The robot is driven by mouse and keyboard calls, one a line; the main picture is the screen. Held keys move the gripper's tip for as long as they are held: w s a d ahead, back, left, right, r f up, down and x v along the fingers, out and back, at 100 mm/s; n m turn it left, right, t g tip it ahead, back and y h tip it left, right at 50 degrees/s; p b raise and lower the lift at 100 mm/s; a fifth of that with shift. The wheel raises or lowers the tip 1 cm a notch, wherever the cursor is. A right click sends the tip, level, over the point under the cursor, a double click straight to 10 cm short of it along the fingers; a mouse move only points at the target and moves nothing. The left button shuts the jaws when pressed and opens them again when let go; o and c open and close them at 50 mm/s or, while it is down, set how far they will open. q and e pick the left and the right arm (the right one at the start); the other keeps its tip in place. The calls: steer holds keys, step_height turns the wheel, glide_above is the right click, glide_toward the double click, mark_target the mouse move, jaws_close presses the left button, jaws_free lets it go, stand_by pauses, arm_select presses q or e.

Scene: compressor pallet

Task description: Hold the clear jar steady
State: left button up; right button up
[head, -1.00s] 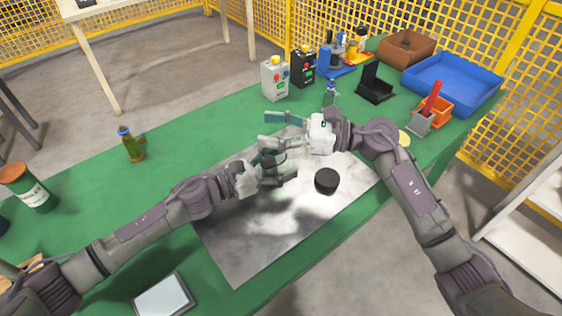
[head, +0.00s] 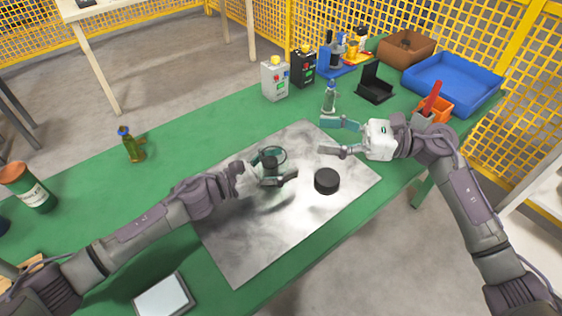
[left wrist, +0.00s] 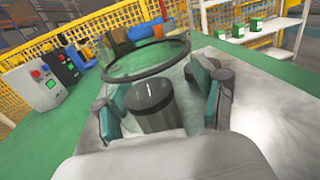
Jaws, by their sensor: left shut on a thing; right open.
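A clear jar (head: 281,151) with a dark round rim and no lid on it stands upright over the metal sheet. My left gripper (head: 277,174) is shut around its side. In the left wrist view the jar's open rim (left wrist: 142,77) shows above the fingers, with a dark grey cylinder (left wrist: 153,108) seen through or inside it. I cannot tell whether the jar's base touches the sheet. My right gripper (head: 330,137) is open and empty, apart from the jar, to its upper right. A black round lid-like disc (head: 327,181) lies on the sheet right of the jar.
The grey metal sheet (head: 240,255) lies on the green table (head: 190,140). A small clear bottle (head: 330,98) stands just beyond my right gripper. An amber bottle (head: 132,147) stands left.

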stand_by(0.3)
arm_select(q)
steer(key=o, duration=1.3)
steer(key=shift+o, duration=0.2)
steer(key=v, duration=1.2)
